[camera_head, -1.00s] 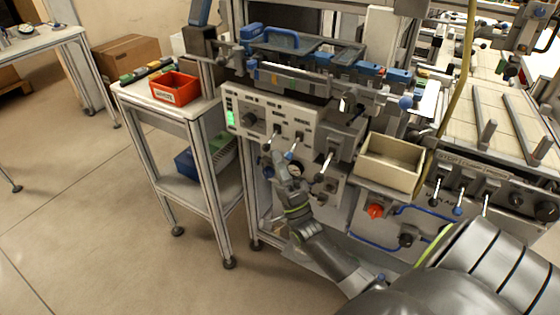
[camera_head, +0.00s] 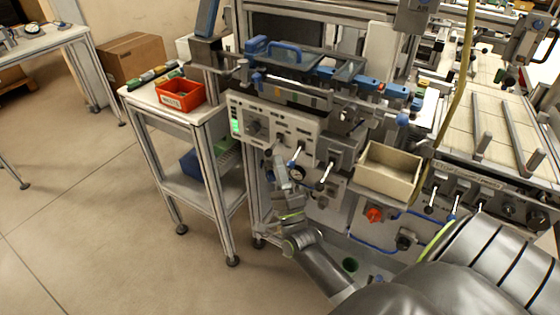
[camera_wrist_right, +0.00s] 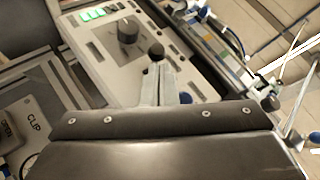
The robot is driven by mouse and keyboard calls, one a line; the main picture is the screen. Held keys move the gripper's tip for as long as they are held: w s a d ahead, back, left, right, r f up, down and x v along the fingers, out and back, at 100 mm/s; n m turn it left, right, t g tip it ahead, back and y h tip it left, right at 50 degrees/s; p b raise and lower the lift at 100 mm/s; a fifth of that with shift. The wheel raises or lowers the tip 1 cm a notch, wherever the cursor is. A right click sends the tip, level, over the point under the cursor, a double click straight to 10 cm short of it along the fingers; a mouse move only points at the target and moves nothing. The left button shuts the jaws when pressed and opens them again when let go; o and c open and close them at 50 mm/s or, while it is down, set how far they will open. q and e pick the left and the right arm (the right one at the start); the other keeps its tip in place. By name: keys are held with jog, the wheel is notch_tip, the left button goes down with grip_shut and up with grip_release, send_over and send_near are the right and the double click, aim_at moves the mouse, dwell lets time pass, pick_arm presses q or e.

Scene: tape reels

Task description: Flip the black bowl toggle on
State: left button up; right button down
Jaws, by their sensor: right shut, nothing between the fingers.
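The light control panel (camera_head: 275,122) has a row of small levers below its dark knob. A black ball tip (camera_wrist_right: 157,50) on one lever shows in the right wrist view, just beyond my right fingertips. I take it for the black toggle; its label is not readable. My right gripper (camera_head: 274,160) is shut and empty at the panel's lower edge; its fingers (camera_wrist_right: 157,76) look close to or touching the black tip, and I cannot tell which. The fingers partly hide the lever, so its position is unclear. My left gripper is out of view.
Another lever (camera_head: 325,174) is farther right. A beige bin (camera_head: 388,172) and red knob (camera_head: 374,215) lie to the right. A red bin (camera_head: 180,95) stands left.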

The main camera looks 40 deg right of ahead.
jog(key=s+a+f+m+g+h+b, duration=0.1)
jog(key=s+a+f, duration=0.2)
jog(key=s, duration=0.3)
jog(key=s+a+f+m+g+h+b, duration=0.1)
jog(key=s+a+f+m+b, duration=0.1)
jog(key=s, duration=0.5)
jog(key=shift+s+a+f+m+g, duration=0.3)
jog(key=shift+a+f, duration=0.55)
jog(key=shift+f, duration=0.5)
